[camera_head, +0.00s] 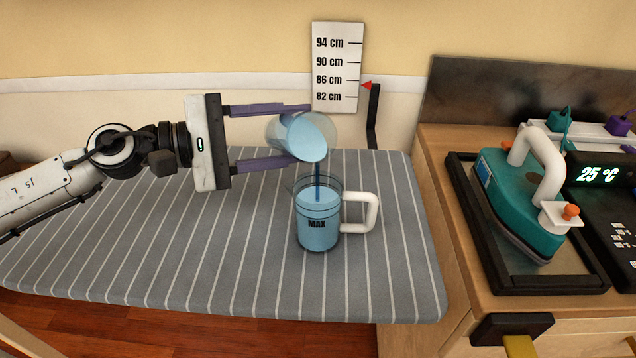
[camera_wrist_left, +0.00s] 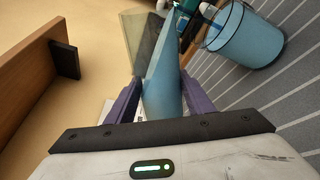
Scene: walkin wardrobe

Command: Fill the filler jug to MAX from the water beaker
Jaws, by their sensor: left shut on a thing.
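My left gripper (camera_head: 270,137) is shut on the clear water beaker (camera_head: 302,134), which is tilted to the right and holds blue water. A thin dark-blue stream runs from its lip into the filler jug (camera_head: 318,235) below. The jug is clear with a white handle on its right and stands upright on the striped ironing board. Blue water in the jug reaches up around the MAX mark; the exact level against the line is hard to tell. The left wrist view shows the beaker (camera_wrist_left: 162,80) between the fingers and the jug (camera_wrist_left: 245,38) beyond it. My right gripper is not in view.
The striped board (camera_head: 130,250) is otherwise clear. A height scale (camera_head: 337,65) with a red pointer is behind the board.

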